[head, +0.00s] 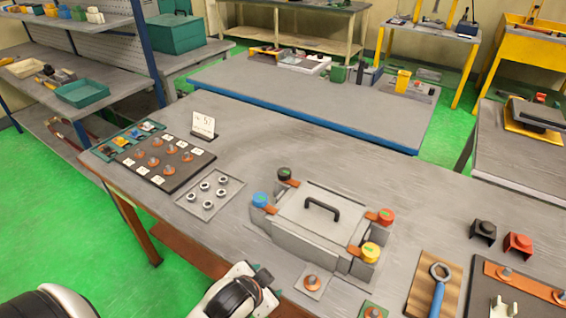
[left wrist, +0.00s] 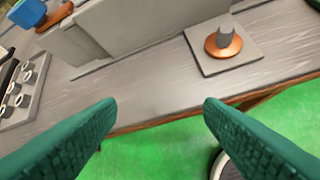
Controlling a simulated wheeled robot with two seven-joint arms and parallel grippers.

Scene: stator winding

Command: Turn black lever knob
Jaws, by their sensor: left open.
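A black lever knob (head: 284,174) sits at the back left corner of a grey box (head: 318,212) with a black handle (head: 322,208) on its lid. The other corners carry a blue knob (head: 260,200), a red knob (head: 385,216) and a yellow knob (head: 370,252) on copper-coloured levers. My left gripper (head: 264,277) is in front of the box, low in the head view. In the left wrist view its green fingers (left wrist: 158,108) are apart with nothing between them. The blue knob (left wrist: 30,12) shows at the top left there; the black knob does not. My right gripper is not seen.
A plate with a bolt and copper washer (head: 312,281) lies just in front of the box; it also shows in the left wrist view (left wrist: 223,44). A ring tray (head: 210,197) is left of the box. A blue-handled wrench (head: 439,290) lies right. Table behind the box is clear.

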